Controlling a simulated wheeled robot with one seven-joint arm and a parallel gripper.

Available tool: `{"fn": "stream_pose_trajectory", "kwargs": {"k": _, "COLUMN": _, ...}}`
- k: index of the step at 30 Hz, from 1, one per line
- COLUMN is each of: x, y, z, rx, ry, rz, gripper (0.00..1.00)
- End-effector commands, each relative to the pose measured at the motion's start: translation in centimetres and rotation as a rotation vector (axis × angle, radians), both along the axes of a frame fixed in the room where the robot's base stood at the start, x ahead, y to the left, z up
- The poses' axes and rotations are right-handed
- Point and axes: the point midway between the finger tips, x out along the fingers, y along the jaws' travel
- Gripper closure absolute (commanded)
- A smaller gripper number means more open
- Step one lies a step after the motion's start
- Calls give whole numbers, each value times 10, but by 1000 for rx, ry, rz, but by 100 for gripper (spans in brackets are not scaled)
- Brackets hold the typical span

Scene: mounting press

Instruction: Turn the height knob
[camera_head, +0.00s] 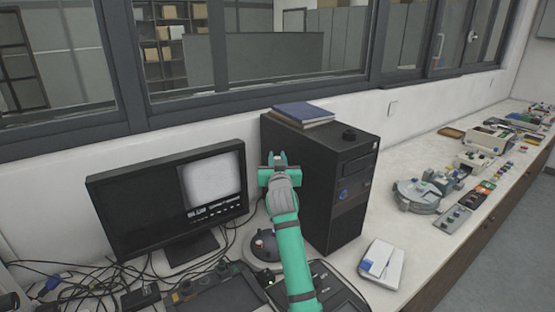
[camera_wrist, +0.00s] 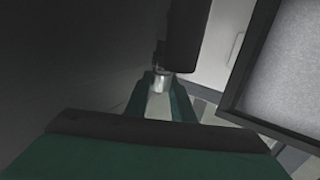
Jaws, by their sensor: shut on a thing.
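In the wrist view a small silver knob-like piece (camera_wrist: 160,81) sits between the green fingers of my gripper (camera_wrist: 160,90). The fingers are closed on it. A dark upright part (camera_wrist: 186,36) is just above and beside it. A dark rounded device (camera_head: 264,244) on a pale base stands below, partly covered by my arm.
A monitor (camera_head: 165,195) stands to the left and a black computer tower (camera_head: 340,190) with books (camera_head: 303,113) on top to the right. Cables (camera_head: 75,285) lie at lower left. A white box (camera_head: 382,263) and several devices line the bench (camera_head: 400,160) on the right.

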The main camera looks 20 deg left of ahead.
Motion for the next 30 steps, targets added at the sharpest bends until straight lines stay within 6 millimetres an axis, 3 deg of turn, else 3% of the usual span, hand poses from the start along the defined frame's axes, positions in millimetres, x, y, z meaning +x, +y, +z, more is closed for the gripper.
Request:
{"fn": "stream_pose_trajectory", "kwargs": {"k": 15, "x": 1, "y": -2, "z": -1, "rx": -1, "ry": 4, "rz": 260, "gripper": 100}}
{"fn": "stream_pose_trajectory", "kwargs": {"k": 30, "x": 0, "y": 0, "z": -2, "rx": 0, "ry": 5, "rz": 395, "gripper": 100}}
